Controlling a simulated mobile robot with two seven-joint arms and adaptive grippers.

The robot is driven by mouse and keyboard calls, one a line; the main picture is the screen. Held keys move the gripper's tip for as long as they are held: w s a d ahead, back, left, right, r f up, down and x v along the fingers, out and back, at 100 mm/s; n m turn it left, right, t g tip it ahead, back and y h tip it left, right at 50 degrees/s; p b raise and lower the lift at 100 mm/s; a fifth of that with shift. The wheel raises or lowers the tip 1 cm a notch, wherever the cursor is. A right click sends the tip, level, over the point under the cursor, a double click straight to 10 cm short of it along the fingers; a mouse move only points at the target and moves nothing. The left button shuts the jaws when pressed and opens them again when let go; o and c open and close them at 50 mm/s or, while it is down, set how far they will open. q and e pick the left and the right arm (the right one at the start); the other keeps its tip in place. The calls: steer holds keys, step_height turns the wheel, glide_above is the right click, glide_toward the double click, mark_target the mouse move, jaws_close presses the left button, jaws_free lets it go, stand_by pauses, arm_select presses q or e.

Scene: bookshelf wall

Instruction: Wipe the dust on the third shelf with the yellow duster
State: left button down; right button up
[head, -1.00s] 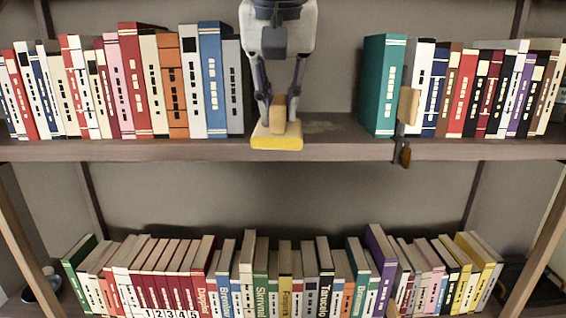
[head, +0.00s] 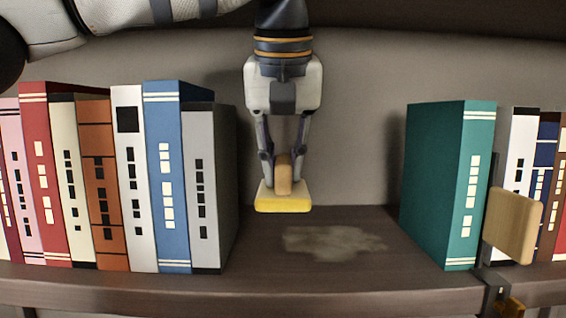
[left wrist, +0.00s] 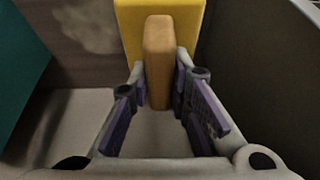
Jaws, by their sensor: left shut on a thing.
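My left gripper (head: 284,160) is shut on the wooden handle of the yellow duster (head: 284,203). It points down in the gap between the books, with the yellow pad at the bottom. A pale dust patch (head: 333,243) lies on the shelf (head: 290,285), just right of and nearer than the duster. The duster seems to be above the board, apart from the dust. In the left wrist view the handle (left wrist: 158,60) sits between the fingers, the yellow pad (left wrist: 130,25) is behind it, and the dust (left wrist: 88,28) is at upper left. My right gripper is not in view.
A grey book (head: 208,190) ends the left row. A green book (head: 440,185) starts the right row. A wooden block on a clamp (head: 513,225) stands at the shelf's front edge, right of the green book. The board between the rows is otherwise bare.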

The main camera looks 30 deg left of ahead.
arm_select(q)
step_height(320, 180, down, 5)
steer(key=shift+r, duration=0.1)
steer(key=shift+f+b, duration=0.3)
steer(key=shift+f, duration=0.3)
steer(key=shift+s, duration=0.1)
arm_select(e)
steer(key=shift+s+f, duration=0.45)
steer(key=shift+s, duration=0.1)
arm_select(q)
steer(key=shift+r, duration=0.1)
steer(key=shift+f, duration=0.95)
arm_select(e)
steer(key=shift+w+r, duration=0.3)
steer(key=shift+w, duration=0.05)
arm_select(q)
steer(key=shift+d, duration=0.1)
